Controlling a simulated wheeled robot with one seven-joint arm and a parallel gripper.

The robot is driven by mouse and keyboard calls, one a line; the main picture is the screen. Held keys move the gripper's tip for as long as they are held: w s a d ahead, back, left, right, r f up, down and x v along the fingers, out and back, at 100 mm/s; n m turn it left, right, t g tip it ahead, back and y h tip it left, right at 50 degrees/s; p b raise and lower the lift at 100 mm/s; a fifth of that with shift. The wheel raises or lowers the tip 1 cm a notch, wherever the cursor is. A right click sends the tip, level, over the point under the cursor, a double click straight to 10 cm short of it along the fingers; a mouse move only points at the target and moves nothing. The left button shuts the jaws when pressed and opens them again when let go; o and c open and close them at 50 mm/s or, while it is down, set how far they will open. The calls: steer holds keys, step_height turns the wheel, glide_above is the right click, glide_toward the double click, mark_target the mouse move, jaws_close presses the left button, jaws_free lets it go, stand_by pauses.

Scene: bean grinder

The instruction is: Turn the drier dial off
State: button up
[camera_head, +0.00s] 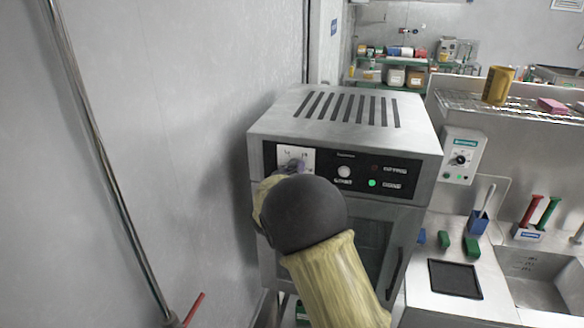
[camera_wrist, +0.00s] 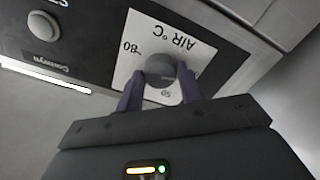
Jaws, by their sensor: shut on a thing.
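The drier (camera_head: 350,122) is a steel box with a vented top and a black front panel. Its dial (camera_wrist: 160,68) is a small dark round knob on a white plate marked "AIR °C" in the wrist view. In the head view the white dial plate (camera_head: 296,157) shows at the panel's left end, with the knob mostly hidden behind my arm. My gripper (camera_wrist: 161,88) is at the plate, its two fingers on either side of the knob and shut on it. The knob's pointer mark is not clear.
A round button (camera_head: 344,171) and a lit green lamp (camera_head: 372,183) are right of the dial. A wall controller (camera_head: 461,156), a sink (camera_head: 540,283) and a wire shelf (camera_head: 525,110) stand to the right. A plain wall and vertical rail (camera_head: 108,170) are on the left.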

steer(key=shift+s+f+n, duration=0.1)
steer(key=shift+f+n, duration=0.25)
steer(key=shift+n, duration=0.05)
steer(key=o, duration=0.8)
steer(key=shift+o, duration=1)
steer(key=shift+r, duration=0.2)
steer(key=shift+s, duration=0.1)
steer(key=s+a+b, duration=0.3)
steer(key=s+b, duration=0.4)
steer(key=s, duration=1)
steer(key=shift+a, duration=0.2)
